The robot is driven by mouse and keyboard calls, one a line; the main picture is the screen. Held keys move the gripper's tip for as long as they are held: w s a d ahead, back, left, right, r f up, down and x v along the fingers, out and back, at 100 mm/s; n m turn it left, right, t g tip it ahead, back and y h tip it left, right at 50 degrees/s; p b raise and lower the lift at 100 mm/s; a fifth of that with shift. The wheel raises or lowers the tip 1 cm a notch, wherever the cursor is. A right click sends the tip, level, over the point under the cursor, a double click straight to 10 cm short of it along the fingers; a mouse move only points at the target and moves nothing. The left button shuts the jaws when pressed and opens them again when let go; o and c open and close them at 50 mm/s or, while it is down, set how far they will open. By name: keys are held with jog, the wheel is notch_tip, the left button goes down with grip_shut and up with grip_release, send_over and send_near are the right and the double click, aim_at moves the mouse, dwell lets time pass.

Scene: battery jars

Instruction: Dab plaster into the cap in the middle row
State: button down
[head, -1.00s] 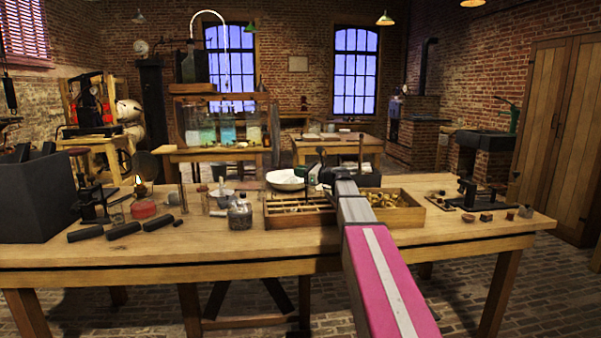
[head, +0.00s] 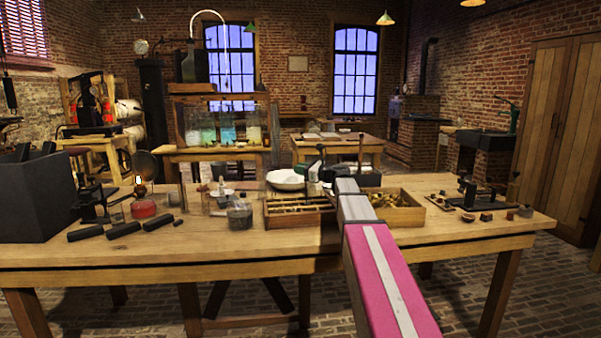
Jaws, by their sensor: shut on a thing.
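My gripper (head: 326,177) is at the far end of my arm, above the back right part of a compartmented wooden tray (head: 300,224). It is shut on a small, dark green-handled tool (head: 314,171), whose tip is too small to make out. A white bowl (head: 285,180) with white stuff in it, perhaps the plaster, stands just behind the tray, left of my gripper. Small brass-coloured pieces lie in the tray's rows. I cannot tell which of them is the cap in the middle row, and my arm hides the tray's right end.
A second wooden tray (head: 407,223) of brass pieces stands right of my arm. A small black press (head: 468,192) stands at right. The bench front is clear.

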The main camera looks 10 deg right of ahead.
notch_tip(320, 180, up, 7)
jog(key=shift+f, duration=0.15)
dwell(0.9)
dwell(0.5)
